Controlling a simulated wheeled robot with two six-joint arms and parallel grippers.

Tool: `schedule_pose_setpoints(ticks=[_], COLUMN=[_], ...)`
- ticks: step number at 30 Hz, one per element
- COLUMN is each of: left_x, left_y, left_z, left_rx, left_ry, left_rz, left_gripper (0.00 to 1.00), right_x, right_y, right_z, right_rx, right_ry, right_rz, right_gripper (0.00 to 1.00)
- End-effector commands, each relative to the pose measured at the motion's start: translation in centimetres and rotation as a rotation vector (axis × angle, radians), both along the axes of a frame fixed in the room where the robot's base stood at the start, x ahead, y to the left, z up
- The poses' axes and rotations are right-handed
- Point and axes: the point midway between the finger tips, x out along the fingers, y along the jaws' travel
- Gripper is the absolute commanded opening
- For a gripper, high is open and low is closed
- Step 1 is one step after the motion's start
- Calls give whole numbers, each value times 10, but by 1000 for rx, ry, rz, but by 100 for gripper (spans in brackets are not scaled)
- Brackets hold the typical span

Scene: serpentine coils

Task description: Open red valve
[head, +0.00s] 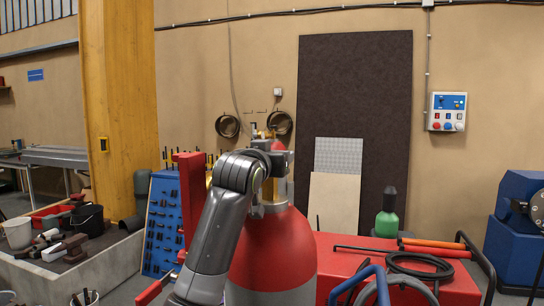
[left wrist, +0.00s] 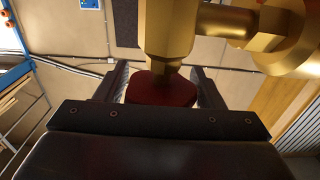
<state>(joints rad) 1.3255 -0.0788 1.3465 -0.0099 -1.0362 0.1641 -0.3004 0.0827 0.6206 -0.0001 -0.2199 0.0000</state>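The red valve knob (left wrist: 160,90) sits below a gold brass valve body (left wrist: 168,40) in the left wrist view. My left gripper (left wrist: 161,82) has one finger on each side of the knob, and the knob fills the gap between them. In the head view my left gripper (head: 268,150) is at the top of a red gas cylinder (head: 275,250), where my arm hides much of the valve. A small red part (head: 279,145) shows just beyond it. My right gripper is not in view.
A red cart top (head: 340,255) with a black hose (head: 420,265) and a green bottle (head: 387,222) lies right of the cylinder. A blue tool panel (head: 163,225) and a red post (head: 192,195) stand left. A yellow column (head: 120,100) rises behind.

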Motion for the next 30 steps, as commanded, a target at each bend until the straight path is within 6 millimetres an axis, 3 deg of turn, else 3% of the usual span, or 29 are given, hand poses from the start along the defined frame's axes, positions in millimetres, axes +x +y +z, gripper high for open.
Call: schedule_pose_setpoints(ticks=[1,7,19,30], left_x=[0,0,0,0], left_y=[0,0,0,4], left_z=[0,0,0,0], left_rx=[0,0,1,3], left_ry=[0,0,0,0], left_rz=[0,0,70,344], left_gripper=[55,29,29,29], right_x=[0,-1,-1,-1], right_y=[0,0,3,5], right_z=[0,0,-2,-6], right_rx=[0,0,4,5], right_ry=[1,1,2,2], right_rz=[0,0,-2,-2], right_gripper=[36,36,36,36])
